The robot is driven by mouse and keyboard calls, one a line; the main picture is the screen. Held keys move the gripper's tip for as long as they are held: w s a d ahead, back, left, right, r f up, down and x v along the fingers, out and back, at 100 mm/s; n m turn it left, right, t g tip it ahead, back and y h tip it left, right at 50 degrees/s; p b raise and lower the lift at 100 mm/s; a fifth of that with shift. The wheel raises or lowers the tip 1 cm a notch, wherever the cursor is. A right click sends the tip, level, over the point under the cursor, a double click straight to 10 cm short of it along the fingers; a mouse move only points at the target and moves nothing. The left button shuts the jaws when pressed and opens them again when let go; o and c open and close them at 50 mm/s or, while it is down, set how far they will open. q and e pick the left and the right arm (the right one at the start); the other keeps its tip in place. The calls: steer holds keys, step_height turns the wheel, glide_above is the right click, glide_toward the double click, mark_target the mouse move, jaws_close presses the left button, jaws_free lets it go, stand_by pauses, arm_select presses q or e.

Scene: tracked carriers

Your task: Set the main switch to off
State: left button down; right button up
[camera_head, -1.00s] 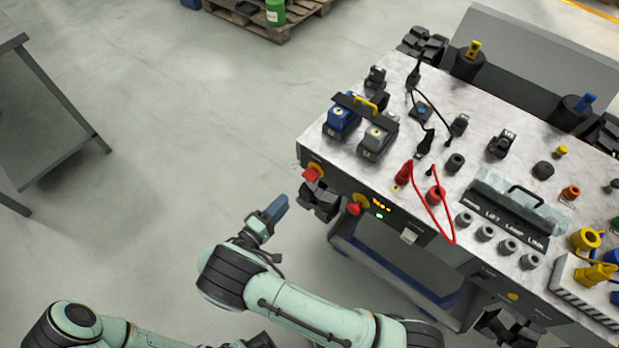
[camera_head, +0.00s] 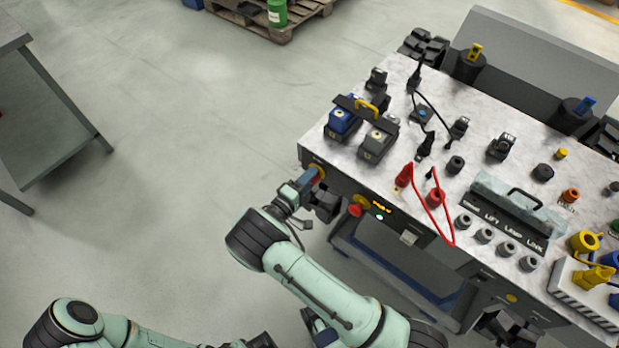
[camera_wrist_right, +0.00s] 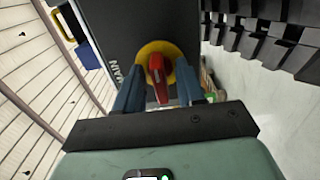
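The main switch is a red handle on a round yellow plate, on the dark front panel of the carrier, with the letters MAIN beside it in the right wrist view (camera_wrist_right: 157,72). In the head view the switch (camera_head: 320,170) is at the panel's left end, partly hidden by my right gripper (camera_head: 311,180). In the right wrist view the blue fingers of my right gripper (camera_wrist_right: 158,92) stand apart, one on each side of the red handle, with a gap visible on both sides. The left arm shows at the bottom left of the head view, its fingers out of sight.
A second red knob (camera_head: 355,210) on yellow sits right of the switch, near an orange display (camera_head: 381,205) and a green light (camera_head: 379,217). The carrier's top (camera_head: 480,130) holds batteries, cables and connectors. The floor left of the carrier is clear up to a grey table (camera_head: 50,90).

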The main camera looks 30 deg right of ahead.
jaws_close()
steer(key=shift+n, duration=0.3)
steer(key=n, duration=0.8)
steer(key=shift+p, duration=0.3)
steer(key=n+p, duration=0.1)
steer(key=n, duration=0.3)
steer(key=n+p, duration=0.1)
steer(key=n, duration=0.4)
steer(key=shift+n, duration=0.3)
